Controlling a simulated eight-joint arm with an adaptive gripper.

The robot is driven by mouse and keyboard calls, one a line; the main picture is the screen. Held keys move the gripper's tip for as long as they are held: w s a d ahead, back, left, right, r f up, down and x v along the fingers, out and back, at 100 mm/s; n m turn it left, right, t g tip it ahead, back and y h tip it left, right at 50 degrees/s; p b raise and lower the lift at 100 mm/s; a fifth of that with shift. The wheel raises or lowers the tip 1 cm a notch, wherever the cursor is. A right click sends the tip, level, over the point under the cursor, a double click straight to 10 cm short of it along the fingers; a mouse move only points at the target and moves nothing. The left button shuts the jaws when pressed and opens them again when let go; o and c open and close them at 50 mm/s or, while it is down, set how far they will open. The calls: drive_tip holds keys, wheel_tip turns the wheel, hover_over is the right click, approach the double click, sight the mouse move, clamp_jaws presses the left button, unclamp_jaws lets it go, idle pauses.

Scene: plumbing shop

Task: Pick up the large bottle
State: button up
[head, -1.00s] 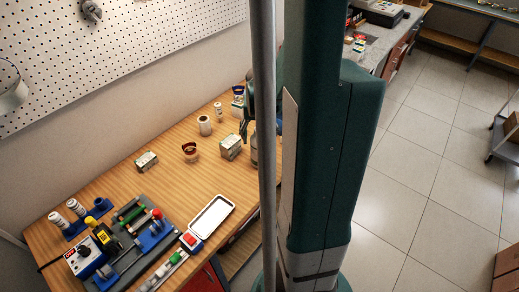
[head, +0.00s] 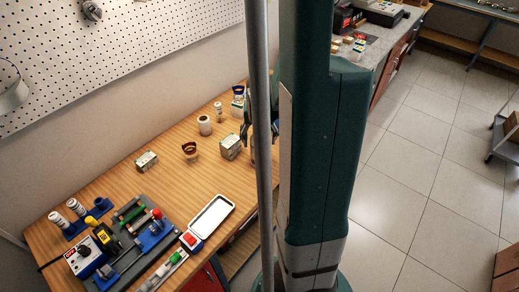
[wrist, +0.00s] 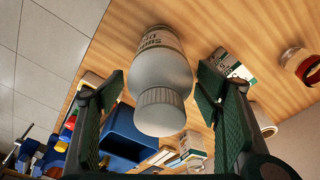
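The large bottle (wrist: 162,72) is white-grey with a ribbed cap and a printed label. In the wrist view it lies between the two fingers of my gripper (wrist: 160,84), with its cap toward the camera. The fingers are apart, one on each side of the bottle, with narrow gaps at their tips. Contact is not clear. In the head view my gripper (head: 246,130) is mostly hidden behind a grey pole and my arm, at the right side of the wooden table (head: 120,190). The bottle is largely hidden there.
A small printed box (head: 230,146) stands just left of my gripper. A white roll (head: 204,125), a brown-and-white cup (head: 190,151) and another box (head: 146,161) stand farther left. A white tray (head: 212,217) lies near the front edge. A blue bin (wrist: 127,134) shows below the bottle in the wrist view.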

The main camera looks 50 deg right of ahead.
drive_tip(key=c, duration=1.8)
drive_tip(key=shift+o, duration=0.2)
drive_tip(key=shift+r, duration=0.15)
drive_tip(key=shift+r, duration=4.9)
